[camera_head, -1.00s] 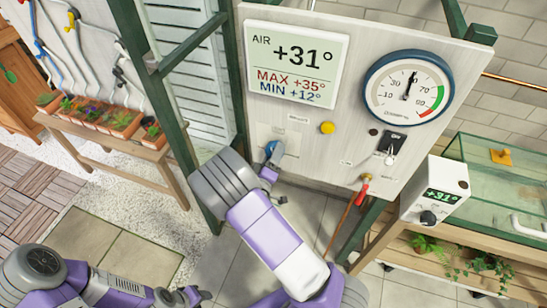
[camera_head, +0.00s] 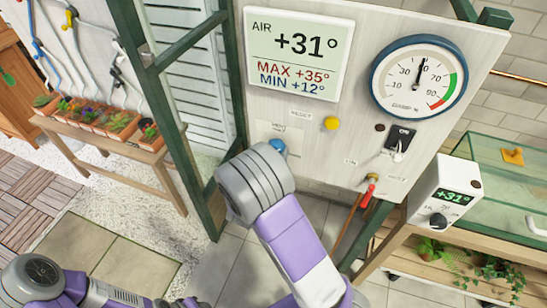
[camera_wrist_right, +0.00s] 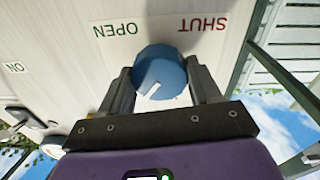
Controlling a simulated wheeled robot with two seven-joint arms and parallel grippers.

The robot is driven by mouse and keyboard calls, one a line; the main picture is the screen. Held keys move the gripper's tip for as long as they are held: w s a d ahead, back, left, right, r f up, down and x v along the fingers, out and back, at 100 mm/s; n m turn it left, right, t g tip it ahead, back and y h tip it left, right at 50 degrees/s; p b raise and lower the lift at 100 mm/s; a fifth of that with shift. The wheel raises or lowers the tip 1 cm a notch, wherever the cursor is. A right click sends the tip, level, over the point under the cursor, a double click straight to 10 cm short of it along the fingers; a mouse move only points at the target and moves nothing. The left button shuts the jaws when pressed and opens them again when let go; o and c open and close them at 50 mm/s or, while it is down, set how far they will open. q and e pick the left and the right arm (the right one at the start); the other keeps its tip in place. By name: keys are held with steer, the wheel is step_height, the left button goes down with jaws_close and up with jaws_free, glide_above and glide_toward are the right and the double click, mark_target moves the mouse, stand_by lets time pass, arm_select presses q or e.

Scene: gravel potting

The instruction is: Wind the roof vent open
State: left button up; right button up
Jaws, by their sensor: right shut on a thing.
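The vent knob is a round blue knob (camera_wrist_right: 160,66) on the white panel, with a white mark on its face. In the right wrist view the upside-down labels OPEN (camera_wrist_right: 115,29) and SHUT (camera_wrist_right: 203,24) lie beyond it, left and right. My right gripper (camera_wrist_right: 161,84) is shut on the knob, one finger on each side. In the head view only the knob's top (camera_head: 278,147) shows; my right wrist hides the fingers. My left gripper (camera_head: 186,302) is at the bottom edge, mostly cut off, away from the panel.
The panel also carries an AIR display (camera_head: 298,55) reading +31°, a yellow reset button (camera_head: 332,123), a round gauge (camera_head: 419,85) and a black switch (camera_head: 401,138). A green post (camera_head: 172,110) stands left of the panel.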

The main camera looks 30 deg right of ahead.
steer(key=shift+m+g+b, duration=0.3)
steer(key=shift+m+b, duration=3.3)
steer(key=shift+m, duration=1.7)
steer(key=shift+r, duration=0.1)
steer(key=o, duration=1.1)
steer(key=shift+c, duration=0.2)
steer(key=v, duration=0.7)
steer(key=shift+s+a+p, duration=0.15)
steer(key=shift+a+p, duration=0.1)
steer(key=shift+p, duration=0.2)
